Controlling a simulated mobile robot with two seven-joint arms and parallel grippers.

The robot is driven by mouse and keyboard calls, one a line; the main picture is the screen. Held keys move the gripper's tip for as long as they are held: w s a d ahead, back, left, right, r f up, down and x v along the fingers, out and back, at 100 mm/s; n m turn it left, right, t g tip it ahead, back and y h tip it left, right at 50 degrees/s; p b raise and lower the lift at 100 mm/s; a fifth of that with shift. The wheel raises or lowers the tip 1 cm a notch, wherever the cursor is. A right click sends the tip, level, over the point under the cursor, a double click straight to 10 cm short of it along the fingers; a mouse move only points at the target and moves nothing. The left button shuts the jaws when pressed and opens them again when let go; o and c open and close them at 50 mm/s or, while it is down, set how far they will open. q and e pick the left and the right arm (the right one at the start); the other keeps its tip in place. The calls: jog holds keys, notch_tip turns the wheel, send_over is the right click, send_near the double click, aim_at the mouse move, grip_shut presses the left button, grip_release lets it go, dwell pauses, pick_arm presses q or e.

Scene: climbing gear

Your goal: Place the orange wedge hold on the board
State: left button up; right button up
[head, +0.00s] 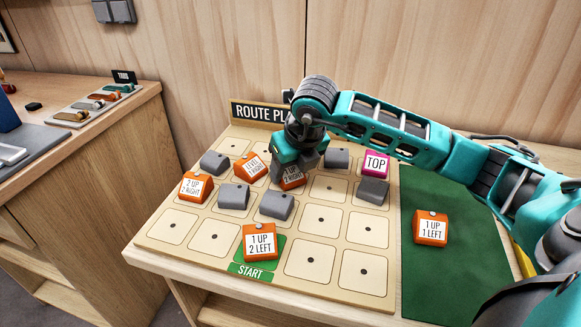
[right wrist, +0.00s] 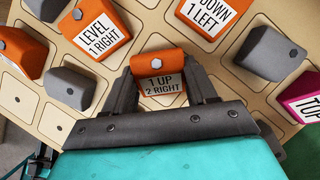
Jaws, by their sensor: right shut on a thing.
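My right gripper (head: 294,164) is over the middle of the route board (head: 172,228), shut on an orange wedge hold (head: 292,179) labelled "1 UP 2 RIGHT". In the right wrist view this hold (right wrist: 160,85) sits between the two dark fingers, label towards the camera. I cannot tell whether it touches the board. Another orange wedge hold (head: 431,229), labelled "1 UP 2 LEFT", lies on the green mat (head: 440,277) right of the board. A similar orange hold (head: 259,240) sits at START. My left gripper is out of view.
Orange holds sit left of my gripper (head: 195,187) and at "LEVEL 1 RIGHT" (head: 252,166); the wrist view shows a "DOWN 1 LEFT" hold (right wrist: 211,14). The board's front right squares are bare.

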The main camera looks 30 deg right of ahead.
jog(key=shift+f, duration=0.1)
jog(key=o, duration=1.1)
jog(key=shift+c, duration=0.2)
jog(key=p+v, duration=0.1)
jog(key=v, duration=1.1)
jog(key=shift+r, duration=0.25)
